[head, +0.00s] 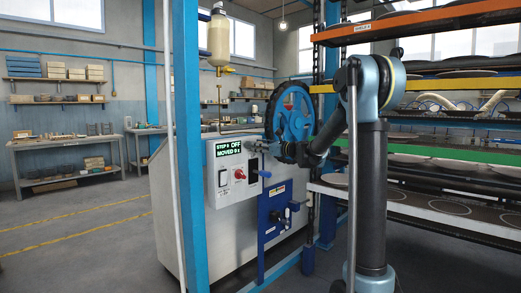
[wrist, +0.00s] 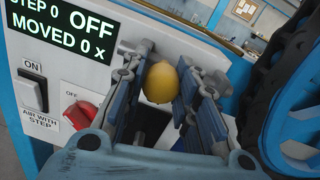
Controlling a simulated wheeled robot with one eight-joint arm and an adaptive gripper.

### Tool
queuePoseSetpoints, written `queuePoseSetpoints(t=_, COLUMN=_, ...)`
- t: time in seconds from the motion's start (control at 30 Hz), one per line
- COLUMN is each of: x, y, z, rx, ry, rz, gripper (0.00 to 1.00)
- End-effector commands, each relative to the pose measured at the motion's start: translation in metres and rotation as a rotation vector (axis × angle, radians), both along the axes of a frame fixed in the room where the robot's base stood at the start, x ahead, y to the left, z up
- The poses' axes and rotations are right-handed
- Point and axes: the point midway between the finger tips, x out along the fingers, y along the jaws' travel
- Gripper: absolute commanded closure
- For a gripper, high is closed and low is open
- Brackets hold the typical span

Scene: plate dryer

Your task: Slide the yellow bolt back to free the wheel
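The yellow bolt's rounded knob (wrist: 160,83) shows in the wrist view between the two fingers of my gripper (wrist: 162,75). A finger lies close along each side of it. I cannot tell whether both press on it. The bolt's shaft is hidden behind the knob and fingers. In the head view my gripper (head: 262,147) is small, between the control box and the wheel, and I cannot make out the bolt there. The blue wheel (head: 292,112) with its dark toothed rim stands just right of my gripper; its edge also shows at the right of the wrist view (wrist: 290,115).
The control panel (head: 222,180) has a display (wrist: 62,33) reading STEP 0, OFF, MOVED 0 X, a red knob (wrist: 80,115) and a rocker switch (wrist: 33,93). A blue post (head: 188,150) stands left of it. Plate racks (head: 440,150) fill the right. Floor at left is open.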

Motion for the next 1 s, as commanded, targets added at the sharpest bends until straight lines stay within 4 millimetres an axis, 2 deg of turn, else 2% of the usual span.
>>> queuePoseSetpoints(t=0.03, x=-0.002, y=0.002, z=0.0, rx=0.0, ry=0.0, rz=0.006, gripper=0.6)
queuePoseSetpoints(t=0.07, x=-0.002, y=0.002, z=0.0, rx=0.0, ry=0.0, rz=0.006, gripper=0.53)
queuePoseSetpoints(t=0.1, x=-0.002, y=0.002, z=0.0, rx=0.0, ry=0.0, rz=0.006, gripper=0.52)
queuePoseSetpoints(t=0.4, x=-0.002, y=0.001, z=0.0, rx=0.0, ry=0.0, rz=0.003, gripper=0.52)
queuePoseSetpoints(t=0.53, x=-0.005, y=-0.006, z=0.0, rx=0.0, ry=0.0, rz=0.002, gripper=0.52)
queuePoseSetpoints(t=0.67, x=-0.015, y=-0.021, z=0.0, rx=0.0, ry=0.0, rz=0.001, gripper=0.52)
queuePoseSetpoints(t=1.0, x=-0.051, y=-0.074, z=-0.001, rx=0.0, ry=0.0, rz=0.001, gripper=0.52)
